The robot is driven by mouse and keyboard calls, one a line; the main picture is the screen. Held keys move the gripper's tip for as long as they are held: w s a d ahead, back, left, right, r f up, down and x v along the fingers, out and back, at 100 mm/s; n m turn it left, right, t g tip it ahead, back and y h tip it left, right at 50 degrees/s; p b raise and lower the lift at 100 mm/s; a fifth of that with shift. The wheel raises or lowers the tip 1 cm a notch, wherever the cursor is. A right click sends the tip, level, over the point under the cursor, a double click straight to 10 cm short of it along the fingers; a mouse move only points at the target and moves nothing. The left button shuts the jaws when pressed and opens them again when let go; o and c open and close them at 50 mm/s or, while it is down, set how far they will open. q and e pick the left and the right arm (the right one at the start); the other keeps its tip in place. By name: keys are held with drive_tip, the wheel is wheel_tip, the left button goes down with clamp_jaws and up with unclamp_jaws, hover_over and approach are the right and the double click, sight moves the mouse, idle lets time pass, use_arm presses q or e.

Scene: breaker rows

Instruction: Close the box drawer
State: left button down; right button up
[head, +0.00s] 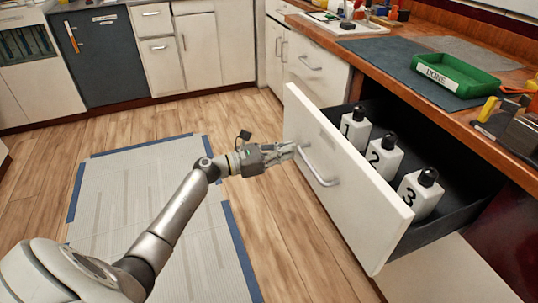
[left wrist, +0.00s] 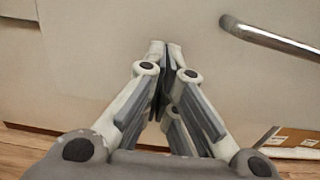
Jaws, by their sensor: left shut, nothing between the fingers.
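The box drawer (head: 330,172) stands open out of the counter, with a white front and a dark inside. Its metal handle (head: 318,168) is on the front face and shows at the upper right of the left wrist view (left wrist: 270,38). Three white bottles with black caps stand upright in the drawer, marked 1 (head: 355,130), 2 (head: 383,160) and 3 (head: 420,196). My left gripper (head: 296,149) is shut and empty at the drawer front, beside the handle. In the left wrist view its fingertips (left wrist: 165,46) point at the white panel; I cannot tell if they touch. My right gripper is not in view.
A wooden counter (head: 480,133) above the drawer holds a green tray marked DONE (head: 455,75) on a dark mat (head: 385,60). A taped grey floor mat (head: 150,200) lies left of the drawer. White cabinets (head: 200,50) and a dark appliance (head: 103,55) line the back. The wood floor between is clear.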

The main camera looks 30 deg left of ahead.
use_arm(q)
drive_tip(key=shift+x, duration=0.8)
